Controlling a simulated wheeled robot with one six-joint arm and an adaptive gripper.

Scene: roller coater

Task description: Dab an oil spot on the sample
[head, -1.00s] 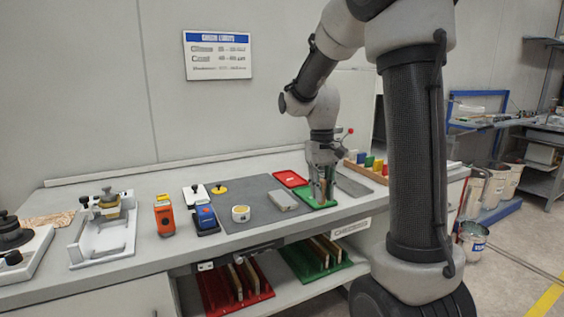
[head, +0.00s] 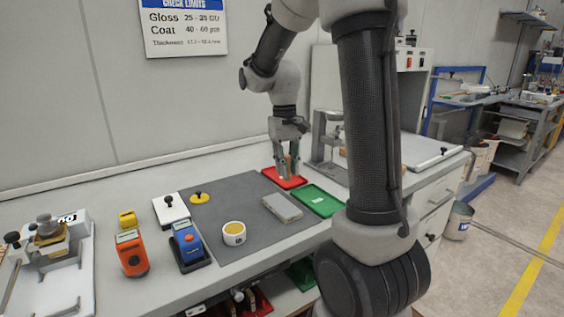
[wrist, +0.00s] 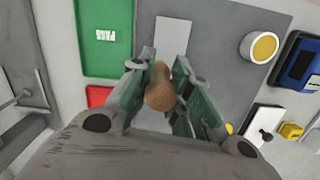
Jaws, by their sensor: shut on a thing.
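The sample, seemingly the flat grey panel (head: 283,207), lies on the dark grey mat (head: 225,187); the wrist view shows it ahead of my fingers (wrist: 172,37). A white cup with yellowish contents (head: 234,234), perhaps the oil, stands on the mat to the panel's left. My gripper (head: 288,174) is by the red tray (head: 284,184), behind the panel. It is shut on a brown, round-ended dabber-like piece (wrist: 160,90). The piece's far end is hidden.
A green tray (head: 320,201) lies right of the panel. A blue gauge (head: 187,243), an orange gauge (head: 131,255), a white block with a black knob (head: 169,209) and a yellow disc (head: 200,198) stand at left. A metal stand (head: 325,145) is behind right.

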